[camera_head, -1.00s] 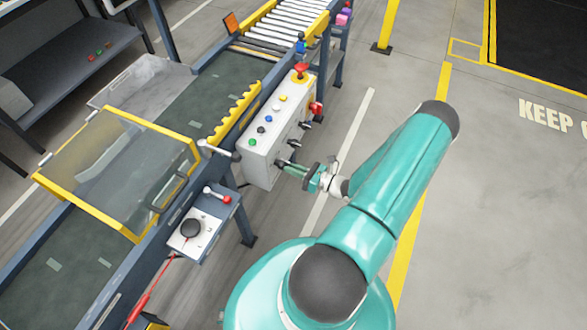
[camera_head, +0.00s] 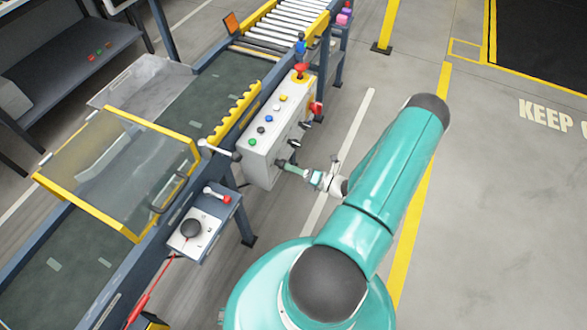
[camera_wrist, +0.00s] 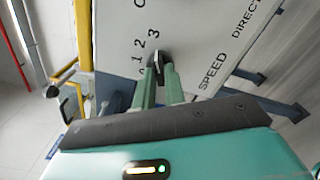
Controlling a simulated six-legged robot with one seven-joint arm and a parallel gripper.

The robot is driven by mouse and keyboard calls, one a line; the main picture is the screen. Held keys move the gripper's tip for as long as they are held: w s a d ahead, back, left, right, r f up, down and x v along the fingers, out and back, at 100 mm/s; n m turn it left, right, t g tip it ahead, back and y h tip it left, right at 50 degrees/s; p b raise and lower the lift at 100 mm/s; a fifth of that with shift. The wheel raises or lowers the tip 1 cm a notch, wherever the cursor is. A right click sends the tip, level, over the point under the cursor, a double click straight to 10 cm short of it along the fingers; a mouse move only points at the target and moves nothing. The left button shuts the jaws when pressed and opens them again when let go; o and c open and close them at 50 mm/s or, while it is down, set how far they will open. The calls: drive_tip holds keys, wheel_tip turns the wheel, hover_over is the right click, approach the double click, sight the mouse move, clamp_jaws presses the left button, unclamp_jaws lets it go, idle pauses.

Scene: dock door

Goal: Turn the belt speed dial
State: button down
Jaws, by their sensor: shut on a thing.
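The belt speed dial (camera_wrist: 155,56) is a small dark knob on the side of the white control box (camera_head: 268,152). In the wrist view it sits beside the printed digits 1, 2 and 3 and near the word SPEED. My gripper (camera_wrist: 159,68) has its two green fingers closed on the dial, one on each side.
Other dark knobs (camera_head: 294,143) and a red knob (camera_head: 317,109) stick out along the same face. A red emergency button (camera_head: 301,70) and coloured buttons are on top. The conveyor belt (camera_head: 150,125) lies left; a lever panel (camera_head: 205,225) stands in front. The right floor is clear.

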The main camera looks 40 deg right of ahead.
idle(0.4)
drive_tip(key=c, duration=1.5)
unclamp_jaws()
drive_tip(key=shift+o, duration=0.2)
drive_tip(key=shift+s, duration=0.1)
drive_tip(key=v, duration=1.3)
drive_tip(key=shift+s, duration=0.4)
drive_tip(key=shift+d, duration=0.1)
